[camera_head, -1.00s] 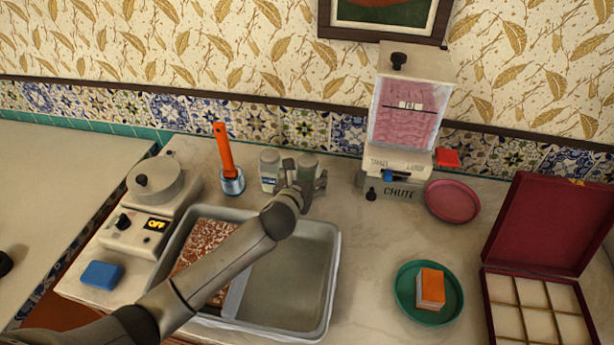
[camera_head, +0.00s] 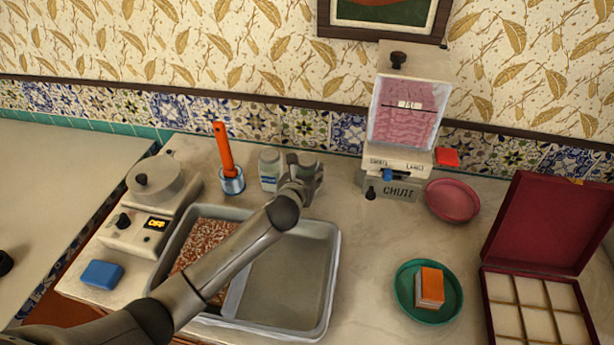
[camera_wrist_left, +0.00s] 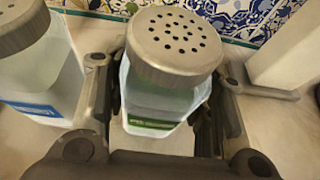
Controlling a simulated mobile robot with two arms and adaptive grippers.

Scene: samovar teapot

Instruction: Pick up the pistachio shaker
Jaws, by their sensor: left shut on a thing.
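The pistachio shaker, a pale container with a green label and a perforated metal cap, shows large in the left wrist view (camera_wrist_left: 172,50). In the head view only its cap (camera_head: 308,158) shows behind my gripper. My left gripper (camera_head: 303,178) is shut on it, with one finger on each side of its body in the left wrist view (camera_wrist_left: 165,110). The shaker is upright; I cannot tell whether it is lifted off the counter. A second shaker with a blue label (camera_head: 269,170) stands just left of it. My right gripper is not in view.
A metal tray (camera_head: 334,262) with reddish-brown pieces lies below my left arm. A blue-grey cup (camera_head: 232,184) with an orange-handled tool stands left. The pink-filled dispenser (camera_head: 404,112), pink plate (camera_head: 452,200), green plate (camera_head: 413,311) and red box (camera_head: 546,225) are to the right.

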